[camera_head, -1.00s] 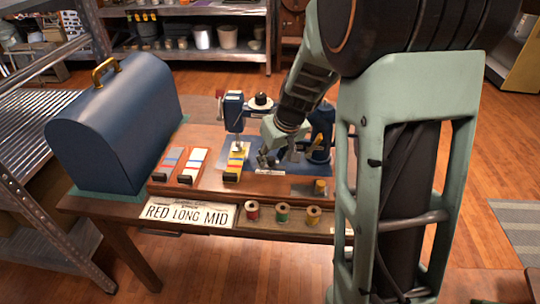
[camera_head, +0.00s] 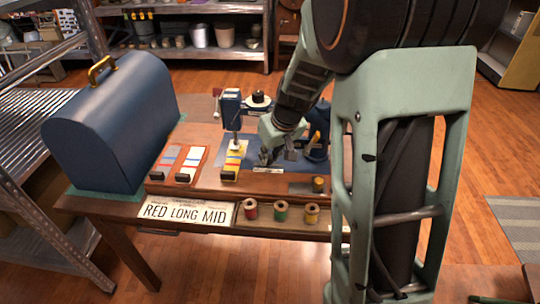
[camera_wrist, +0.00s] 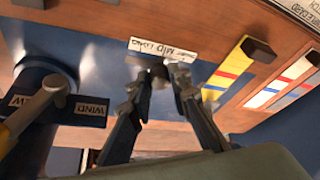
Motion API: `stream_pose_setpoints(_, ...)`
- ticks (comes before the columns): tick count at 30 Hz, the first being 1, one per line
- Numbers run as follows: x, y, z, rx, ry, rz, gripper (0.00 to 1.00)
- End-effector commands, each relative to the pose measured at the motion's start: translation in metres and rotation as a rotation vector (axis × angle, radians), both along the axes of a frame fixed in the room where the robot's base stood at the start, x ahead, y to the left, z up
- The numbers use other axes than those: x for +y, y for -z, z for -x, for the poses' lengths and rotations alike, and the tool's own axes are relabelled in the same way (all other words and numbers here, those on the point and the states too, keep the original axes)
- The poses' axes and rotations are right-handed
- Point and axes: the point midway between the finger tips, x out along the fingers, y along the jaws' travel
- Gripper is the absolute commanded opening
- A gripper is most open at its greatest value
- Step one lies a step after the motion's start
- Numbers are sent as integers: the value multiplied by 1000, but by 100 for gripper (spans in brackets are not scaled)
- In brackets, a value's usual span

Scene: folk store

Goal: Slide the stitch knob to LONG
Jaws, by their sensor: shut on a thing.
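The blue sewing machine (camera_head: 232,112) stands on a wooden base on the table. In the wrist view, a small white label (camera_wrist: 163,48) reads MID near its middle; its end words are too small to read surely. A small dark stitch knob (camera_wrist: 157,67) sits beside the label, close to its middle, partly covered by my fingers. My gripper (camera_wrist: 161,78) is shut on it, one finger on each side. In the head view, my gripper (camera_head: 267,156) reaches down onto the machine's blue bed, and the knob is hidden there.
A card (camera_head: 186,213) reads RED LONG MID. Several thread spools (camera_head: 281,213) stand in front. A blue domed case (camera_head: 115,125) stands left. A WIND plate (camera_wrist: 91,108) and lever show in the wrist view.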

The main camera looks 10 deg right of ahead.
Motion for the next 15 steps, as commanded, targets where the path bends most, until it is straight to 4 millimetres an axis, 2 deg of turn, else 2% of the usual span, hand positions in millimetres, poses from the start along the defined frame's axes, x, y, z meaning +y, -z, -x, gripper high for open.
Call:
stream_pose_setpoints(9,-29,3,9,-1,4,0,0)
stream_pose_setpoints(15,-32,0,10,0,2,3,0)
